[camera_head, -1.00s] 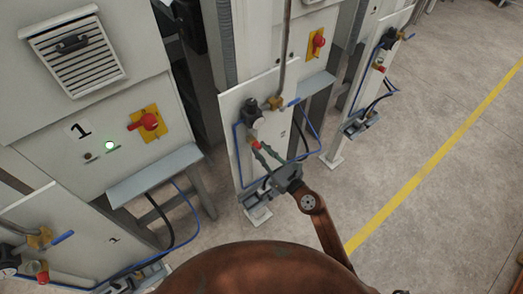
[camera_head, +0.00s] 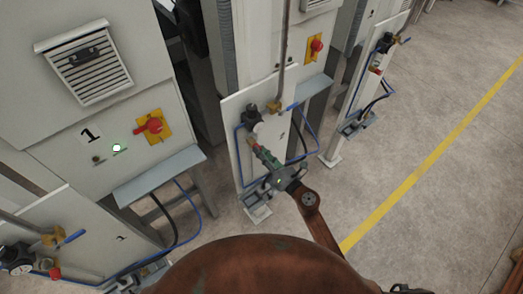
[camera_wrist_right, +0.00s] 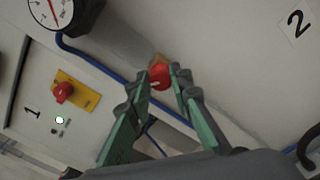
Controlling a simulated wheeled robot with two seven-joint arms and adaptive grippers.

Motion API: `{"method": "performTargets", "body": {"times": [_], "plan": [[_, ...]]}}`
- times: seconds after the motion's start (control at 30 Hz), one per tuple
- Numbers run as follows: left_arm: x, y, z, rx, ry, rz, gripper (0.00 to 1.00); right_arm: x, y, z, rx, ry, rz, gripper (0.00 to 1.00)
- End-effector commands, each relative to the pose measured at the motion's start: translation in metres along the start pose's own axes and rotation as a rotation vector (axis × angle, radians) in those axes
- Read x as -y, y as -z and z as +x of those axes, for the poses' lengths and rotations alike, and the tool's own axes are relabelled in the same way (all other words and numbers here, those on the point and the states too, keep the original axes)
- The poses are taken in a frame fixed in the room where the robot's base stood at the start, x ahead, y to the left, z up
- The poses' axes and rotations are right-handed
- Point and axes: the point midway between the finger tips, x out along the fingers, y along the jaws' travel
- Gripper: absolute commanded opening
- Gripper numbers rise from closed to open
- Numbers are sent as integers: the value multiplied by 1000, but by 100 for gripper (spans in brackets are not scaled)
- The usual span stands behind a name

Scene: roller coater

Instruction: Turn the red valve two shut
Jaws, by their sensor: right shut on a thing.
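The red valve two (camera_wrist_right: 160,76) is a small round red knob on a brass fitting on panel 2. In the right wrist view it sits between the green fingertips of my right gripper (camera_wrist_right: 164,80), which is shut on it. In the head view my right gripper (camera_head: 258,152) reaches up to the panel from below. There the red valve (camera_head: 251,142) shows only as a small bit of red at the fingertips.
A gauge (camera_wrist_right: 50,10) and a blue hose (camera_wrist_right: 85,58) are close to the gripper. Panel 1 (camera_head: 75,215) with its own red valve (camera_head: 54,273) stands at the left, below a red switch (camera_head: 154,125). Another panel stands behind to the right. Floor on the right is clear.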

Motion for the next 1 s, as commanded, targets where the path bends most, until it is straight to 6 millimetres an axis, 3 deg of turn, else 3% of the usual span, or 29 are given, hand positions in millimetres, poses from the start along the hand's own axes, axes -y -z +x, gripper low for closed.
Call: {"method": "performTargets", "body": {"times": [0.6,1.0], "plan": [[1,6,-33,-5,1,0,30,1,-2,0,3,2,582,0],[2,8,-46,-6,1,0,30,2,-1,0,3,1,852,0]]}}
